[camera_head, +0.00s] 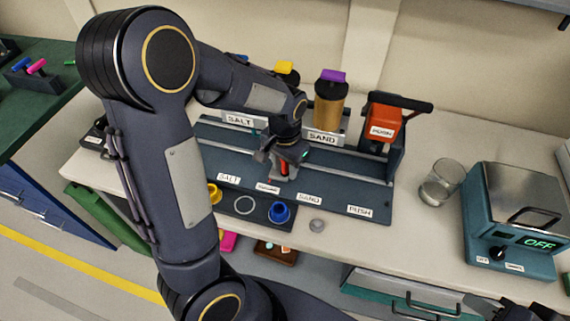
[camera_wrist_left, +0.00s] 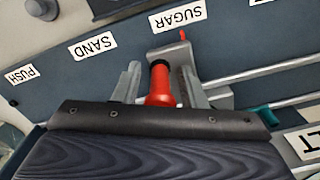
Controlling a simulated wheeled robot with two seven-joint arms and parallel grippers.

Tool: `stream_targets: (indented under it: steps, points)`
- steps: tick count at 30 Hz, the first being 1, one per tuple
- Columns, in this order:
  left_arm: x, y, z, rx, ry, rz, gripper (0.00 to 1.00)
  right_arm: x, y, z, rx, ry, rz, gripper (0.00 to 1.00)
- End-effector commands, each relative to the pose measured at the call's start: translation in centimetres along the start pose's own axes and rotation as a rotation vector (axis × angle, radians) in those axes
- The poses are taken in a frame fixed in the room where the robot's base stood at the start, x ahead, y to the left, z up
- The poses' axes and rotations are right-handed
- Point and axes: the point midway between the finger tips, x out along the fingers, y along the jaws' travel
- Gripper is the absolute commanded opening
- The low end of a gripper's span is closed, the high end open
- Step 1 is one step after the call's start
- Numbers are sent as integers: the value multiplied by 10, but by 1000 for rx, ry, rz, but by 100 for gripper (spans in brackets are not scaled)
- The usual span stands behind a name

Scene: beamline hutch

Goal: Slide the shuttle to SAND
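The shuttle is a grey block (camera_wrist_left: 172,52) with a red knob (camera_wrist_left: 158,84) on the rails, its red pointer at the SUGAR label (camera_wrist_left: 178,17). In the head view a bit of its red (camera_head: 284,170) shows below my gripper. The front SAND label (camera_head: 309,199) is to its right in the head view; it also shows in the left wrist view (camera_wrist_left: 92,46). My left gripper (camera_head: 282,160) is open, with one finger on each side of the red knob and small gaps visible. My right gripper (camera_head: 508,308) is partly in view at the bottom right; its fingers are unclear.
Behind the rails (camera_head: 340,170) stand a SAND hopper (camera_head: 329,107) with a purple top and an orange PUSH unit (camera_head: 383,125). A glass (camera_head: 440,183) and a scale (camera_head: 515,215) reading OFF stand right. Yellow and blue (camera_head: 280,212) cups sit in front.

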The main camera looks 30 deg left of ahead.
Motion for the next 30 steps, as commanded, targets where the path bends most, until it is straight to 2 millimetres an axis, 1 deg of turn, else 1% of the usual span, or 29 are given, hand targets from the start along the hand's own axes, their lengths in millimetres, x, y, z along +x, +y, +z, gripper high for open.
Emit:
stream_targets:
  steps: [4, 5, 13, 20, 23, 30]
  points:
    - [0, 0, 0, 0, 0, 0, 38, 0, 0, 0, 0, 0, 0, 36]
    - [0, 0, 0, 0, 0, 0, 35, 0, 0, 0, 0, 0, 0, 36]
    - [0, 0, 0, -1, 1, 0, 0, 0, 0, 0, 0, 0, 0, 36]
    - [0, 2, -1, 1, 1, 0, 0, 0, 0, 0, 0, 0, 0, 36]
    - [-1, 15, -7, 5, 1, 1, 0, 0, 0, 0, 0, 0, 0, 36]
    - [0, 73, -31, 7, 3, 0, 0, 1, 0, 0, 0, 0, 0, 36]
